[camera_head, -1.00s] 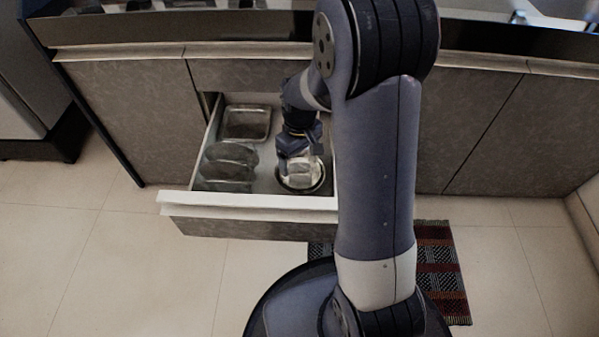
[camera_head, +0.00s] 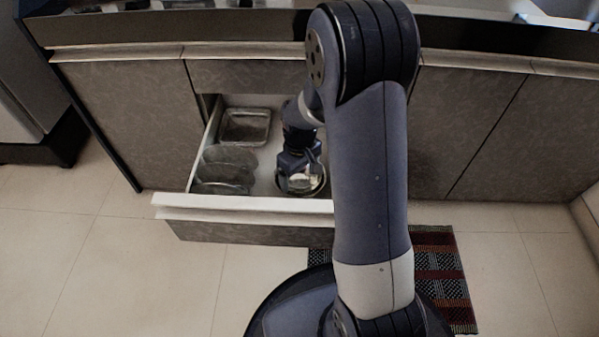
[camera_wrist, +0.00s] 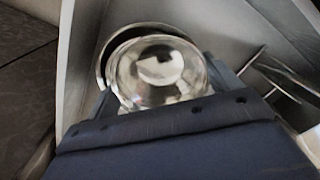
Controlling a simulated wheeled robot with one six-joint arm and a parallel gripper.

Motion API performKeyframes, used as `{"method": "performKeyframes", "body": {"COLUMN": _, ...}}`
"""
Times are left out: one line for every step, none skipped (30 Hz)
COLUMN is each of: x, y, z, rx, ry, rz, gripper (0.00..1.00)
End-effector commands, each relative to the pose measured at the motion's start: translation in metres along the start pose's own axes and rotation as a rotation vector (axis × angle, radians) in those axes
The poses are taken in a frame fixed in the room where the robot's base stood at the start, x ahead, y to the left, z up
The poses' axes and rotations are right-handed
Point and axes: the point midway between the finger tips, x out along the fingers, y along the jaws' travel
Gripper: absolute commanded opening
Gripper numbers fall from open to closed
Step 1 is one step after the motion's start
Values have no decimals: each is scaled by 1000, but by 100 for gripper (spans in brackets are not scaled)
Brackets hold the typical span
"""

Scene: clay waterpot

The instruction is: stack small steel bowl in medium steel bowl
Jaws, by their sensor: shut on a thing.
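The small steel bowl (camera_wrist: 160,72) is shiny and sits between the fingers of my gripper (camera_wrist: 160,95) in the wrist view. In the head view the small bowl (camera_head: 303,181) shows as a bright patch below my gripper (camera_head: 298,175). The medium steel bowl (camera_wrist: 108,52) lies under and behind it in the wrist view, with only its rim and part of its dark inside showing. In the head view its rim (camera_head: 322,188) shows around the small bowl. The small bowl overlaps the medium one off-centre in the wrist view. Whether they touch is hidden.
The open drawer (camera_head: 240,203) holds a rectangular glass dish (camera_head: 245,126) at the back and glass containers (camera_head: 228,165) at the left. A thin metal rack (camera_wrist: 275,75) stands close to the gripper in the wrist view. A striped rug (camera_head: 440,275) lies on the floor.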

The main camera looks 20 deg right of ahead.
Motion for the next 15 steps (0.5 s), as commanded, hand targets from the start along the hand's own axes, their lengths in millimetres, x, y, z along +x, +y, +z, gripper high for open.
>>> {"method": "performKeyframes", "body": {"x": 2, "y": 0, "z": 0, "rx": 0, "ry": 0, "rz": 0, "gripper": 86}}
{"method": "performKeyframes", "body": {"x": 1, "y": 0, "z": 0, "rx": 0, "ry": 0, "rz": 0, "gripper": 88}}
{"method": "performKeyframes", "body": {"x": 1, "y": 0, "z": 0, "rx": 0, "ry": 0, "rz": 0, "gripper": 92}}
{"method": "performKeyframes", "body": {"x": 1, "y": 0, "z": 0, "rx": 0, "ry": 0, "rz": 0, "gripper": 94}}
{"method": "performKeyframes", "body": {"x": 1, "y": 0, "z": 0, "rx": 0, "ry": 0, "rz": 0, "gripper": 96}}
{"method": "performKeyframes", "body": {"x": 1, "y": 0, "z": 0, "rx": 0, "ry": 0, "rz": 0, "gripper": 100}}
{"method": "performKeyframes", "body": {"x": 1, "y": 0, "z": 0, "rx": 0, "ry": 0, "rz": 0, "gripper": 100}}
{"method": "performKeyframes", "body": {"x": 1, "y": 0, "z": 0, "rx": 0, "ry": 0, "rz": 0, "gripper": 100}}
{"method": "performKeyframes", "body": {"x": 1, "y": 0, "z": 0, "rx": 0, "ry": 0, "rz": 0, "gripper": 100}}
{"method": "performKeyframes", "body": {"x": 1, "y": 0, "z": 0, "rx": 0, "ry": 0, "rz": 0, "gripper": 100}}
{"method": "performKeyframes", "body": {"x": 1, "y": 0, "z": 0, "rx": 0, "ry": 0, "rz": 0, "gripper": 100}}
{"method": "performKeyframes", "body": {"x": 0, "y": 0, "z": 0, "rx": 0, "ry": 0, "rz": 0, "gripper": 100}}
{"method": "performKeyframes", "body": {"x": 0, "y": 0, "z": 0, "rx": 0, "ry": 0, "rz": 0, "gripper": 100}}
{"method": "performKeyframes", "body": {"x": -2, "y": 0, "z": 0, "rx": 0, "ry": 0, "rz": 0, "gripper": 100}}
{"method": "performKeyframes", "body": {"x": -5, "y": 0, "z": 0, "rx": 0, "ry": 0, "rz": 0, "gripper": 100}}
